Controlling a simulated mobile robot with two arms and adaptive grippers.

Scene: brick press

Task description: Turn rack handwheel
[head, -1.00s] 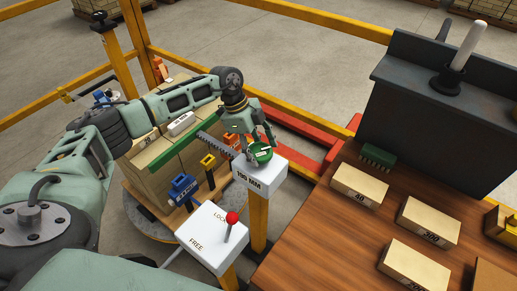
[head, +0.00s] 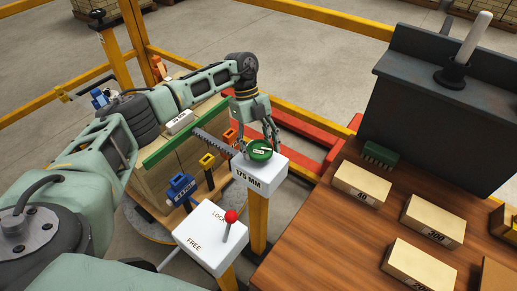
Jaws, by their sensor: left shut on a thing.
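The green rack handwheel (head: 260,150) sits on top of a white box on a yellow post. The box's display (head: 249,181) reads 175 MM. My left gripper (head: 258,140) points down at the wheel from above and is shut on it. A toothed rack (head: 213,142) runs from beside the wheel box toward the long green bar (head: 183,133). A second white box (head: 212,239) in front is marked LOCK and FREE and carries a red-knobbed lever (head: 230,217). My right gripper is not in view.
A wooden table (head: 330,235) at the right holds several labelled blocks (head: 362,183) and a green brush-like piece (head: 380,154). A dark cabinet (head: 435,110) stands behind it. Yellow rails and red floor beams (head: 302,136) lie behind the wheel post.

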